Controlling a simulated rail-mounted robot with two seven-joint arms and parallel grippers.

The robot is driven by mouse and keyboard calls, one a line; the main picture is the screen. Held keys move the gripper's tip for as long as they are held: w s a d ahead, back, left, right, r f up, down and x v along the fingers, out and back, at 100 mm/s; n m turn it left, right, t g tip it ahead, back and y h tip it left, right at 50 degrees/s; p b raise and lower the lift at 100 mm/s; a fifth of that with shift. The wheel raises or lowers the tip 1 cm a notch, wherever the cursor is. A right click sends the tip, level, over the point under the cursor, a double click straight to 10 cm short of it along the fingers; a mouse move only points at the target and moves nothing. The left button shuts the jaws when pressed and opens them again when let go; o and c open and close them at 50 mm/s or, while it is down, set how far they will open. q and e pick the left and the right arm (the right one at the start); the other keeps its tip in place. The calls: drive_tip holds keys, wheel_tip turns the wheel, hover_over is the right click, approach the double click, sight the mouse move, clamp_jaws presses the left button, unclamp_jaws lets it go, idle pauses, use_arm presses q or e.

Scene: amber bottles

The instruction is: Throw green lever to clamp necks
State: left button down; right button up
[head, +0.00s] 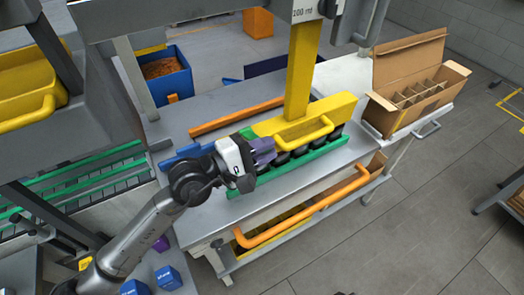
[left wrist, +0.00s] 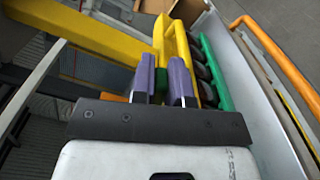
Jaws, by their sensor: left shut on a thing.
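My left gripper (head: 262,150), with purple fingers, is at the left end of the yellow clamp head (head: 318,108). In the left wrist view its fingers (left wrist: 162,72) stand on both sides of the green lever (left wrist: 162,87) and are shut on it. Only a small green piece of the lever (head: 247,133) shows in the head view; the fingers hide the rest. Dark bottle tops (head: 300,152) stand in a row under the yellow head, along a green rail (head: 315,155). The bottles' necks are mostly hidden. My right gripper is out of view.
An orange bar (head: 236,116) lies behind the clamp on the grey bench (head: 205,103). An orange handrail (head: 300,212) runs along the front. An open divided cardboard box (head: 415,85) stands at right. A yellow post (head: 302,65) rises above the clamp.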

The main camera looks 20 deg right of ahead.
use_arm(q)
drive_tip(key=shift+f, duration=0.35)
drive_tip(key=c, duration=1.1)
unclamp_jaws()
drive_tip(key=shift+r, duration=0.15)
drive_tip(key=b+v, duration=0.3)
drive_tip(key=v, duration=1)
drive_tip(key=shift+a, duration=0.4)
